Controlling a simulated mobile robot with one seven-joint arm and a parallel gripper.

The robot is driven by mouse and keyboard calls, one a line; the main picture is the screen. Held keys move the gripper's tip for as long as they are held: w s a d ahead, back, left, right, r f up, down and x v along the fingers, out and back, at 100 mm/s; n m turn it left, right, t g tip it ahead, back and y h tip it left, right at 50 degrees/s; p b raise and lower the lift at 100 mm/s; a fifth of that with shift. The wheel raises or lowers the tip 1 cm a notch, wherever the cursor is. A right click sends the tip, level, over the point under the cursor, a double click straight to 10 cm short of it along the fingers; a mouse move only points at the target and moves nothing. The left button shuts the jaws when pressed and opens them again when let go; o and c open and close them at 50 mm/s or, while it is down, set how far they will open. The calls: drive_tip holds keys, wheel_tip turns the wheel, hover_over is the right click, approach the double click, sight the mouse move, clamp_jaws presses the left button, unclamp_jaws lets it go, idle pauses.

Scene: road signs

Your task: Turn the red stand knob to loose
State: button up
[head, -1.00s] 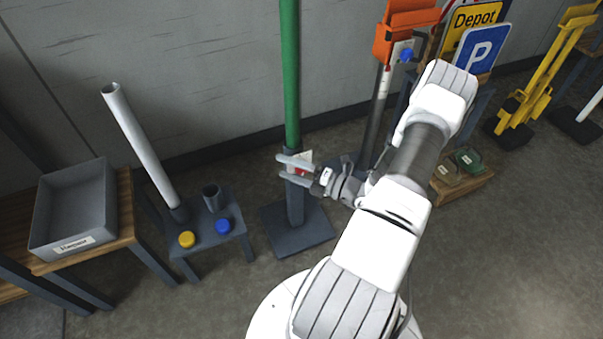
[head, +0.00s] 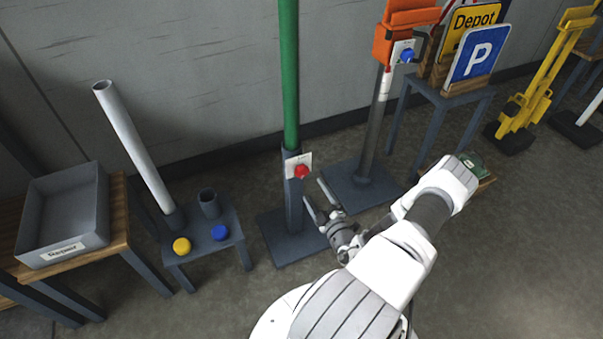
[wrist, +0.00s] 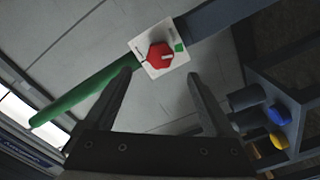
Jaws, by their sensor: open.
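The red knob (head: 301,171) sits on a white plate (head: 291,160) on the dark stand (head: 293,212) that holds the green pole (head: 289,75). The wrist view shows the knob (wrist: 159,55) close up, with a pale pointer mark on its right part. The plate (wrist: 143,43) has a green patch at its right and a dark mark at its left. My gripper (head: 314,190) is open and empty, just right of and below the knob in the head view. In the wrist view its fingertips (wrist: 159,75) are spread apart, with the knob beyond the gap, untouched.
A small table (head: 204,244) with yellow and blue caps, a cup and a grey tube stands left. A grey tray (head: 65,240) is farther left. An orange-topped stand with a blue knob (head: 407,55) and a table with signs (head: 474,54) are right.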

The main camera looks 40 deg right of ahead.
sight(303, 174)
drive_tip(key=b+x, duration=0.2)
drive_tip(key=x, duration=0.8)
drive_tip(key=shift+w, duration=0.4)
drive_tip(key=c, duration=1.4)
